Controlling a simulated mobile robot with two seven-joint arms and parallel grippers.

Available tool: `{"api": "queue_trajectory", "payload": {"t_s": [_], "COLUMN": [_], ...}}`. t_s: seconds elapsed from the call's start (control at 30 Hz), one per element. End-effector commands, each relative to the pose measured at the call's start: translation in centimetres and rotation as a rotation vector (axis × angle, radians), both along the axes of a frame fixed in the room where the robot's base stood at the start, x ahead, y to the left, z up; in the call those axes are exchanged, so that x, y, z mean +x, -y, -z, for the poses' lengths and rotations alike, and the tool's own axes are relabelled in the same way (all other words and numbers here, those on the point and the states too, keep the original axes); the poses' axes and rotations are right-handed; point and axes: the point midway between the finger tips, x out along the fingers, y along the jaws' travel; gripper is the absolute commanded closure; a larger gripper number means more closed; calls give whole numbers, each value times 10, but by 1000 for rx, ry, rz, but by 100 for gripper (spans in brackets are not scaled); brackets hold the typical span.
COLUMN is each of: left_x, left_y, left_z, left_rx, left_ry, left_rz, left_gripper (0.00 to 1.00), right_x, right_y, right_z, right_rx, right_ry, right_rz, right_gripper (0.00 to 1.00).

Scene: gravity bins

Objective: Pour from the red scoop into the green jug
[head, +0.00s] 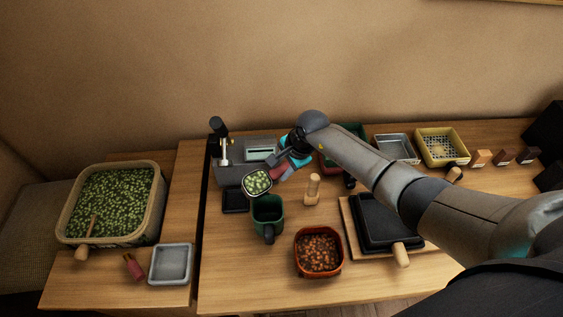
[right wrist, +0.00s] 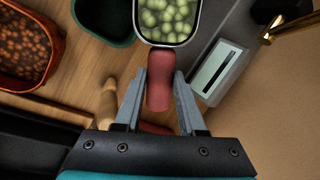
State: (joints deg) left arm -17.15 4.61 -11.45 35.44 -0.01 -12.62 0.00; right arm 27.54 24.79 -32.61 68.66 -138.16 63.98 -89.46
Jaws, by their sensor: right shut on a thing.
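The red scoop (head: 281,173) holds several pale green pieces in its light-rimmed bowl. In the right wrist view its red handle (right wrist: 160,92) lies between the fingers of my right gripper (right wrist: 160,76). My right gripper (head: 287,162) is shut on this handle. The bowl looks about level, with its contents in it. The green jug (head: 267,211) stands on the table just in front of the bowl, its dark handle toward the viewer. Part of the jug (right wrist: 105,28) shows left of the bowl in the right wrist view. My left gripper is not in view.
A grey scale (head: 229,174) lies behind the scoop, with a dark square dish (head: 235,211) nearby. A wooden peg (head: 312,190) and an orange-red bin of brown pieces (head: 300,262) stand near the jug. A large bin (head: 158,205) of green pieces is at left.

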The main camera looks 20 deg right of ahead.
Motion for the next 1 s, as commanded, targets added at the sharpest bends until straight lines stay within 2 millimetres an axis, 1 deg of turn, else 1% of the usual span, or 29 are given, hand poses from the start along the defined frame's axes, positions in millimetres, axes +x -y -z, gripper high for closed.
{"api": "queue_trajectory", "payload": {"t_s": [0.03, 0.07, 0.2, 0.33, 0.53, 0.63, 1.0], "left_x": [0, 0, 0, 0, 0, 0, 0], "left_y": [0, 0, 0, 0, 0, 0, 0], "left_z": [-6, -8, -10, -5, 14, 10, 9], "left_rx": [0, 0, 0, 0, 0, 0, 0], "left_ry": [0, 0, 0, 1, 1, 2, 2], "left_rz": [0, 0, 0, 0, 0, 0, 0], "left_gripper": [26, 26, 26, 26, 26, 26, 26], "right_x": [-3, -3, -5, -7, -10, -7, -7], "right_y": [0, 0, 1, 1, 2, 2, 2], "right_z": [-2, -3, -1, 1, 5, -1, -1], "right_rx": [11, 15, 41, 67, 108, 107, 105], "right_ry": [33, 56, 162, 269, 432, 432, 428], "right_rz": [1, 2, 2, 3, 2, 1, 1], "right_gripper": [100, 100, 100, 100, 100, 100, 100]}}
